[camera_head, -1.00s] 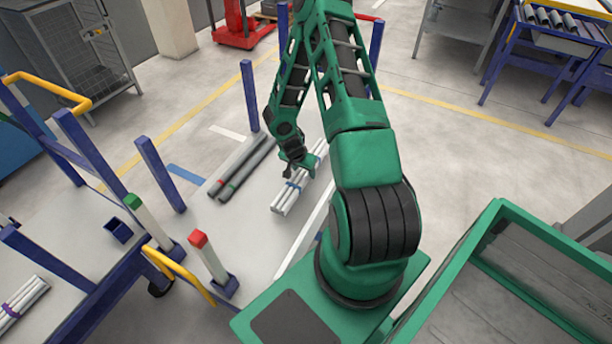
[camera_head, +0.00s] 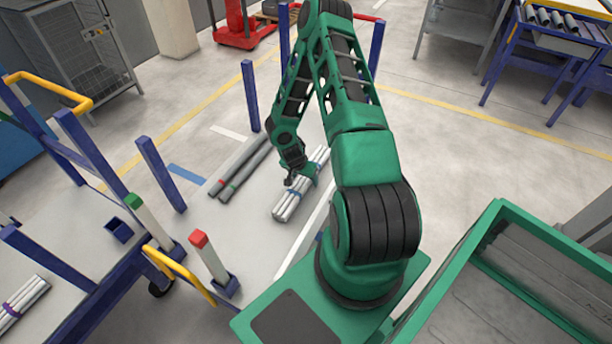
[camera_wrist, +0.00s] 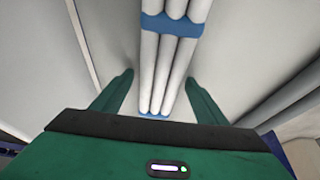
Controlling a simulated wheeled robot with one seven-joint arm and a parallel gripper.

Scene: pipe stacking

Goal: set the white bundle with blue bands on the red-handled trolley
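The white bundle with blue bands (camera_head: 287,207) lies on a pale platform (camera_head: 262,243) in the head view, left of my arm's base. In the wrist view the bundle (camera_wrist: 165,62) runs away from me, with two blue bands showing. My gripper (camera_head: 299,178) is over the bundle. Its green fingers (camera_wrist: 160,76) stand apart on either side of the bundle, with gaps between. A red-topped post (camera_head: 207,257) stands at the near left corner of this platform.
Dark pipes (camera_head: 240,168) lie left of the bundle on the platform. Blue posts (camera_head: 250,95) rise at its edges. Another trolley at left has a yellow handle (camera_head: 48,87), a green-topped post (camera_head: 148,220) and a purple-banded bundle (camera_head: 22,302). A green-rimmed bin (camera_head: 470,245) stands at right.

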